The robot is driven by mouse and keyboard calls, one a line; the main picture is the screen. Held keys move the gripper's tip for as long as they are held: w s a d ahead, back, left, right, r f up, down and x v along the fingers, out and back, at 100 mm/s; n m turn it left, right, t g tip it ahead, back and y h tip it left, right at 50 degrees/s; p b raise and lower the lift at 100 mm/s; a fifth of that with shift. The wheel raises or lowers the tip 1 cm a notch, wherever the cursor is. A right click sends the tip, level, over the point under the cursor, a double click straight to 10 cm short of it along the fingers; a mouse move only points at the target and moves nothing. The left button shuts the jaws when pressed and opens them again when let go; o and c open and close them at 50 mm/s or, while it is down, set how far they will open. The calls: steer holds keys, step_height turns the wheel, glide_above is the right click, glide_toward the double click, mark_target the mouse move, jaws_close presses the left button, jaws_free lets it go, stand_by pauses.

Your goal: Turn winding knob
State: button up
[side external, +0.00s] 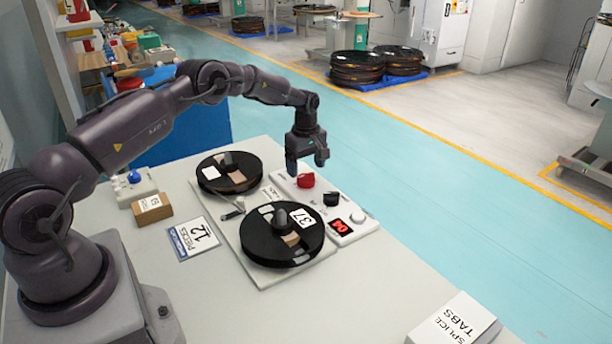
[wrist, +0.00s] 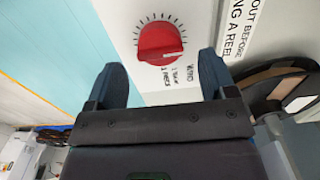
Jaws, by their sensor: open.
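The red winding knob (side external: 305,180) sits at the far end of the white control panel (side external: 345,232). In the wrist view the knob (wrist: 160,42) is round with a raised grip bar and a ring of tick marks printed around it. My gripper (side external: 308,160) is above the knob, pointing down. In the wrist view its two fingers (wrist: 164,80) are spread apart, with the knob ahead of the gap between them. The gripper is empty and appears apart from the knob.
A black knob (side external: 331,199), a white round button (side external: 358,217) and a red display (side external: 341,226) share the panel. Two black reels lie beside it, one near (side external: 262,245) and one far (side external: 212,174). A splice tabs box (side external: 455,322) is at the front right.

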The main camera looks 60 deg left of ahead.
mark_target(306, 175)
steer(key=shift+f, duration=1.8)
steer(key=c, duration=0.9)
